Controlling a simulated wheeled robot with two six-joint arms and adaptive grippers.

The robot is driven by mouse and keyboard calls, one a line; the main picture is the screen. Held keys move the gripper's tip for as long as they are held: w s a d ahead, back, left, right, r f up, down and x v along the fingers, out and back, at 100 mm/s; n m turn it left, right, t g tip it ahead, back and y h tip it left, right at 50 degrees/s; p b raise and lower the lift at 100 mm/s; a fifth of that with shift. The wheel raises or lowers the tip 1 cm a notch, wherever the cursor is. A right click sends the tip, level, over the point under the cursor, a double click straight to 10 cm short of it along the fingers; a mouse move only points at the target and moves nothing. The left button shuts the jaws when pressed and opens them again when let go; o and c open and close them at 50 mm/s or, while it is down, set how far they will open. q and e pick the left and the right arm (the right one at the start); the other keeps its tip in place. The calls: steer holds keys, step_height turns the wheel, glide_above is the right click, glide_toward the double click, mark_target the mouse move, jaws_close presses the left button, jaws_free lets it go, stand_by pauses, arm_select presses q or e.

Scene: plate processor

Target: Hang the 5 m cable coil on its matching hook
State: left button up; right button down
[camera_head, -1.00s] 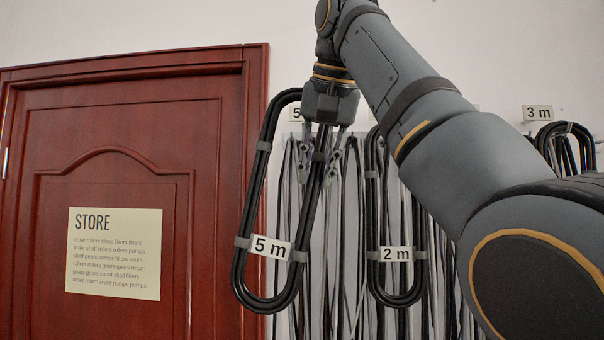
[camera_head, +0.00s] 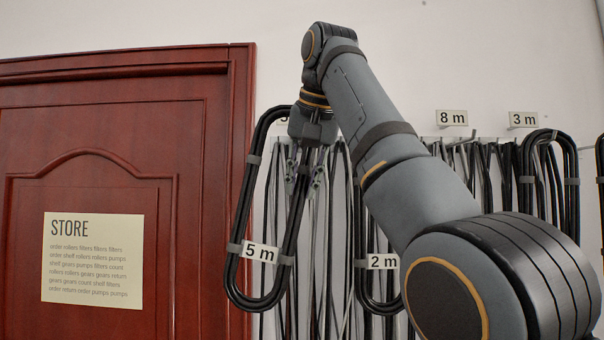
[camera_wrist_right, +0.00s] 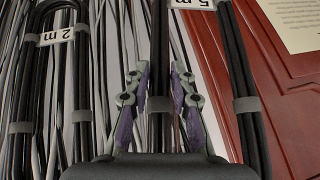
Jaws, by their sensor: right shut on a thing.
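The 5 m cable coil (camera_head: 240,205) is a long black loop with grey ties and a white "5 m" tag (camera_head: 260,253). It hangs in front of the wall cables and overlaps the door's right edge. My right gripper (camera_head: 306,172) is shut on the coil's right strand near its top. In the wrist view the gripper's fingers (camera_wrist_right: 158,88) pinch this strand from both sides, and the other strand (camera_wrist_right: 246,105) runs beside it. A wall sign (camera_head: 283,122), partly covered by the gripper, shows a "5". The hook below it cannot be made out. My left gripper is out of view.
A 2 m coil (camera_head: 366,285) hangs right beside the held coil, partly behind my arm. Several loose cables (camera_head: 335,240) hang behind. Signs for 8 m (camera_head: 452,118) and 3 m (camera_head: 523,120) and another coil (camera_head: 573,180) are to the right. The red door (camera_head: 115,125) is at the left.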

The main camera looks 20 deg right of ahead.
steer(key=shift+w+d+r, duration=0.1)
steer(key=shift+w+r, duration=0.1)
steer(key=shift+w+d+p, duration=0.15)
steer(key=shift+w+p, duration=0.3)
steer(key=shift+p, duration=0.15)
steer(key=shift+w+d+f+p, duration=0.1)
steer(key=shift+w+d+p, duration=0.1)
steer(key=shift+w+p, duration=0.4)
steer(key=shift+w+d+f+p, duration=0.1)
steer(key=shift+w+d+p, duration=0.15)
steer(key=shift+w+p, duration=0.5)
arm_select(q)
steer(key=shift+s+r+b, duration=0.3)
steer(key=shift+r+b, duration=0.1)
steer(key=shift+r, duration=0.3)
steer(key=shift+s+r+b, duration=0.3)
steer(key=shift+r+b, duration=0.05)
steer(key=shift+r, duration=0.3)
arm_select(e)
steer(key=shift+x, duration=1.4)
steer(key=shift+d, duration=0.15)
